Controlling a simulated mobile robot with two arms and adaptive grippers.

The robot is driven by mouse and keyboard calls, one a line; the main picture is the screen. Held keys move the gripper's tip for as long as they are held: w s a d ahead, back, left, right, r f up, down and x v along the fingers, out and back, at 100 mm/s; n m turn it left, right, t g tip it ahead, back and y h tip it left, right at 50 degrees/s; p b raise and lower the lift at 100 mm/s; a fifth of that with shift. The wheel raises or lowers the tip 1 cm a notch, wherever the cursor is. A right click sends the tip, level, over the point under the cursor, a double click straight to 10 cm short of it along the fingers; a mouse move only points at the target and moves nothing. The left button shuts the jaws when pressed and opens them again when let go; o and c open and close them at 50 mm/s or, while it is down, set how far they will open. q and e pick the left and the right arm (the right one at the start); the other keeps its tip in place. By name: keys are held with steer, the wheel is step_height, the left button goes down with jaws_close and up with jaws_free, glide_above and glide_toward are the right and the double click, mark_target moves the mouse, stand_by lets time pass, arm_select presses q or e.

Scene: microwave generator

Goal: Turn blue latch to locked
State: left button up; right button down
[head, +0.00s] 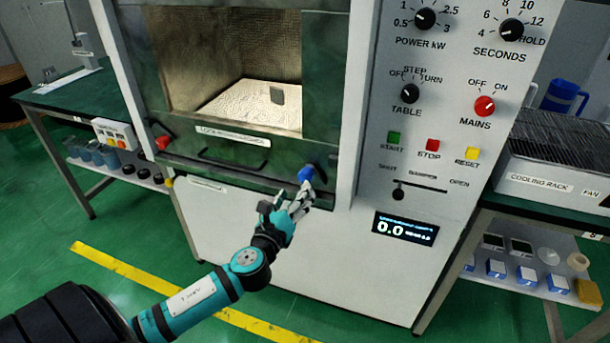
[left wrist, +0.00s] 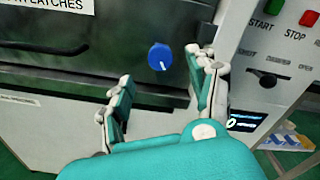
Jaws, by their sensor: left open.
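The blue latch (head: 306,174) is a round knob at the lower right of the microwave's green door panel. In the left wrist view the blue latch (left wrist: 160,57) shows a pale mark on its face, ahead of and between the fingers. My left gripper (head: 302,200) is open just below and in front of the latch. In the left wrist view the left gripper (left wrist: 160,95) has its two fingers apart with nothing between them. I cannot tell whether a fingertip touches the latch. A red latch (head: 163,142) sits at the door's lower left. My right gripper is not in view.
The door handle (head: 234,161) lies left of the blue latch. The control panel (head: 440,120) with knobs and buttons stands to the right, above a display (head: 404,229) reading 0.0. A cooling rack (head: 555,150) is at the far right, and a green bench (head: 75,95) is at left.

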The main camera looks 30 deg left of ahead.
mark_target(304, 178)
arm_select(q)
steer(key=x, duration=0.8)
steer(key=shift+d, duration=0.1)
steer(key=shift+c, duration=0.2)
steer(key=c, duration=1.1)
